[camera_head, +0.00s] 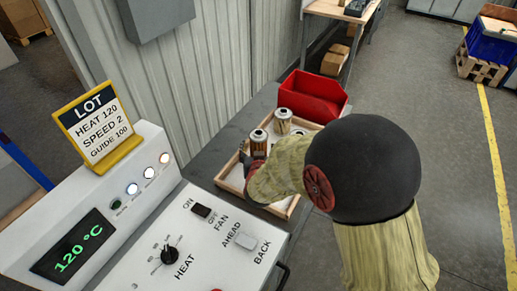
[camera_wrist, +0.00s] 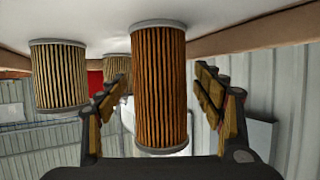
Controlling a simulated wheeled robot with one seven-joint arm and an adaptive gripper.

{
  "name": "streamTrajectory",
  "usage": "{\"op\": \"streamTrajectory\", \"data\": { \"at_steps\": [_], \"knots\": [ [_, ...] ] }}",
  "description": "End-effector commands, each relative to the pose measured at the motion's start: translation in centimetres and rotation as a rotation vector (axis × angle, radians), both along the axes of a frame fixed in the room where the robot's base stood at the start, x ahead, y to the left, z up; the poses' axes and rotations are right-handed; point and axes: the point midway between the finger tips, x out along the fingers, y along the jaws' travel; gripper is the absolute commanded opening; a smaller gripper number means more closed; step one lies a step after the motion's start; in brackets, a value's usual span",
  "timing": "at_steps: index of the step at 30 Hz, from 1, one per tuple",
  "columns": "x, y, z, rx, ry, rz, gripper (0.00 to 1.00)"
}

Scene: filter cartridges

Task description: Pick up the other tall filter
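A tall filter with brown-orange pleats and grey end caps (camera_wrist: 158,90) stands between the fingers of my gripper (camera_wrist: 160,100) in the wrist view. The fingers are open, one on each side, with a small gap to the filter. A paler pleated filter (camera_wrist: 58,75) stands to the left, and another (camera_wrist: 117,66) is partly hidden behind. In the head view, a brown filter (camera_head: 258,145) stands in front of my gripper (camera_head: 249,161), and a paler one (camera_head: 283,121) stands farther back. Both are in the wooden tray (camera_head: 232,182). My arm hides part of the tray.
A red bin (camera_head: 313,97) stands just behind the tray. A control panel (camera_head: 190,240) with switches and a knob is at the front left, with a lot sign (camera_head: 98,125) on it. A corrugated wall (camera_head: 190,75) runs along the left.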

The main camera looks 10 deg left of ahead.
Motion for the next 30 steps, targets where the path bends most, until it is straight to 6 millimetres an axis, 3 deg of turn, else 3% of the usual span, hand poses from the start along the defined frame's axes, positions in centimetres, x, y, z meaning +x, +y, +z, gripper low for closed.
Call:
{"op": "streamTrajectory", "data": {
  "at_steps": [26,30],
  "knots": [
    [-0.05,-0.01,-0.01,0.0,0.0,0.0,0.18],
    [-0.03,-0.01,0.02,0.0,0.0,0.0,0.17]
  ]
}}
